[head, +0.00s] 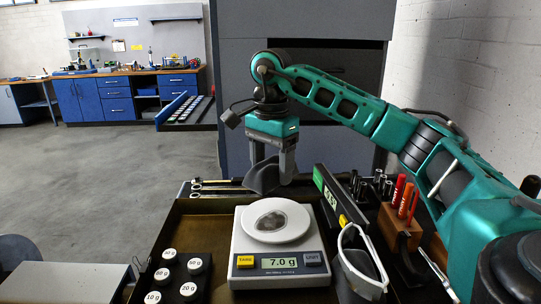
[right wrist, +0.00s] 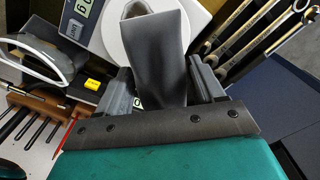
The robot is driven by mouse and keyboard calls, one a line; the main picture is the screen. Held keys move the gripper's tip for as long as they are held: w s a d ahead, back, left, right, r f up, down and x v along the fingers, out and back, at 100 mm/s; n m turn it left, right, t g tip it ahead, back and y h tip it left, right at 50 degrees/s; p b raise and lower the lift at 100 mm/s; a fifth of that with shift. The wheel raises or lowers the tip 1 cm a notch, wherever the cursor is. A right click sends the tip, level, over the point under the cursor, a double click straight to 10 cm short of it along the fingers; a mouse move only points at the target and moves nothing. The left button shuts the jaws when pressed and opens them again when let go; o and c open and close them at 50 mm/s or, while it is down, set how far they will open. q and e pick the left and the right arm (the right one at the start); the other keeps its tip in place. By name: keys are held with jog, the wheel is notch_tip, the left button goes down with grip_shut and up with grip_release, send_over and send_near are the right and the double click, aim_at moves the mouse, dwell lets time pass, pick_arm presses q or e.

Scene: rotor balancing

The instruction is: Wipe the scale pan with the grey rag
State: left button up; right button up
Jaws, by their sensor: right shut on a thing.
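The scale (head: 280,262) stands in the tray and its display reads 7.0 g. Its round white pan (head: 297,229) carries a dark grey smudge (head: 271,221) near the middle. My right gripper (head: 274,170) is shut on the grey rag (head: 263,176), which hangs from the fingers above and behind the pan, apart from it. In the right wrist view the rag (right wrist: 162,60) sticks out between the two fingers and covers part of the pan (right wrist: 203,38). My left gripper is not in view.
Several round weights (head: 190,262) sit in a black block left of the scale. A green-edged display (head: 330,195), a white-rimmed dark pouch (head: 360,268) and a wooden holder with red-handled tools (head: 398,228) crowd the right. Wrenches (head: 215,186) lie along the back.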

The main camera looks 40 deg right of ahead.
jog(key=shift+w+d+f, duration=0.1)
jog(key=shift+w+d, duration=0.05)
jog(key=shift+f, duration=0.7)
notch_tip(320, 180, down, 3)
jog(key=shift+r+b, duration=0.1)
jog(key=shift+b, duration=0.35)
jog(key=shift+f+b, duration=0.7)
jog(key=shift+f, duration=0.05)
jog(key=shift+f, duration=0.1)
